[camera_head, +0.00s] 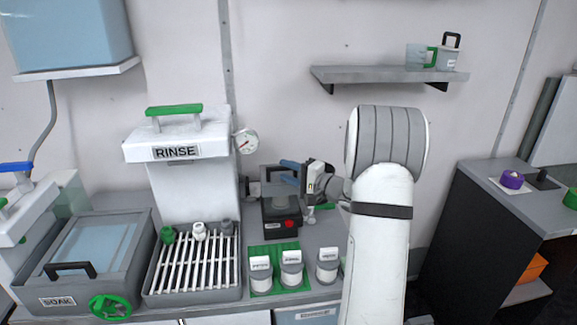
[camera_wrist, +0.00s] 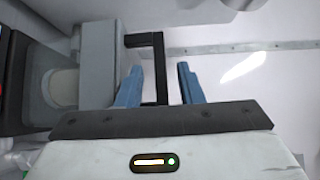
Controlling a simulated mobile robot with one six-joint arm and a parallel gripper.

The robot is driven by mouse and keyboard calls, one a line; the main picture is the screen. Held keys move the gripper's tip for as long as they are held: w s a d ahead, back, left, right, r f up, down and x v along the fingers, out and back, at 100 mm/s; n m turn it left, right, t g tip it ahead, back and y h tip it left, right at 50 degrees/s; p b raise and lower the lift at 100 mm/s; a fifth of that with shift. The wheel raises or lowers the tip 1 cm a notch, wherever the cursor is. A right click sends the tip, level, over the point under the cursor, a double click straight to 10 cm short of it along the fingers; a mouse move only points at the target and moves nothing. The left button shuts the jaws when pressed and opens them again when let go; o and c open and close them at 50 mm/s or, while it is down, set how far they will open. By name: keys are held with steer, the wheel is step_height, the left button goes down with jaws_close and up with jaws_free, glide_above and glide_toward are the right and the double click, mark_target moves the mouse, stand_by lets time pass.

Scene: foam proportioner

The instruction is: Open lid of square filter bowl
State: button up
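The square filter bowl (camera_head: 282,211) is a dark unit with a red button on the counter, right of the RINSE tank. Its grey lid (camera_wrist: 98,65) stands upright in the wrist view and carries a black bracket handle (camera_wrist: 161,65). A pale round opening (camera_wrist: 63,88) shows beside the lid. My gripper (camera_wrist: 159,80) has two blue fingers spread apart. The handle's bar lies between them, with a gap on each side. In the head view my gripper (camera_head: 288,172) is at the top of the bowl, and its fingers partly hide the handle.
The RINSE tank (camera_head: 190,165) with a gauge (camera_head: 246,141) stands left of the bowl. Several white jars (camera_head: 291,269) and a slatted rack (camera_head: 195,265) are in front. A wall shelf (camera_head: 388,75) with cups is above my arm. A dark cabinet (camera_head: 480,240) stands at right.

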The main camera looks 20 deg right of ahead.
steer(key=shift+x, duration=1.25)
steer(key=shift+s, duration=0.1)
jaws_close()
